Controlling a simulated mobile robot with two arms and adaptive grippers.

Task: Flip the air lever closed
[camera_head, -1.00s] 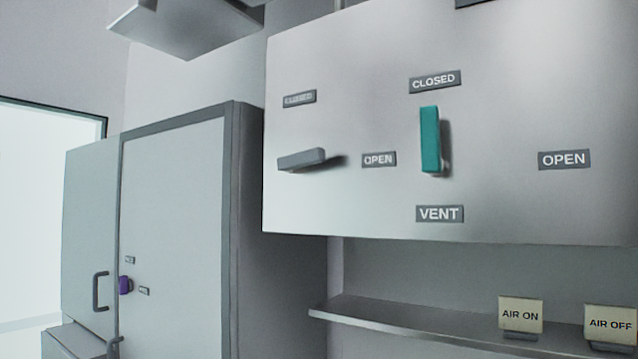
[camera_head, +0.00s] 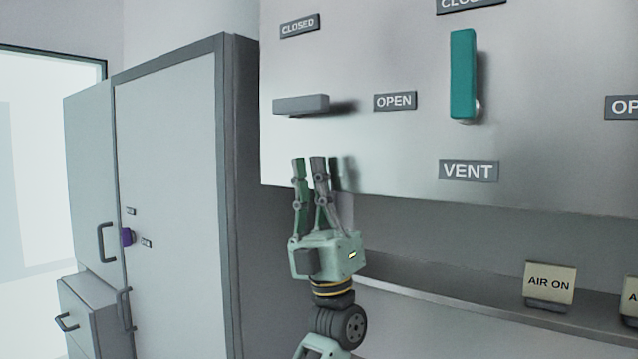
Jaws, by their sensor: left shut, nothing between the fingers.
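A grey lever (camera_head: 301,104) on the wall panel lies horizontal, with a CLOSED label (camera_head: 299,26) above it and an OPEN label (camera_head: 395,101) to its right. A teal lever (camera_head: 462,74) stands upright to the right, above a VENT label (camera_head: 468,171). Which lever is the air lever is not marked. My left gripper (camera_head: 310,163) is in front of the panel's lower left edge, fingers pointing up, below the grey lever and apart from it. Its fingers are close together and hold nothing. My right gripper is not in view.
The panel (camera_head: 545,130) hangs above a shelf (camera_head: 450,297) with an AIR ON sign (camera_head: 550,284) and a second sign (camera_head: 631,293) cut off at the right.

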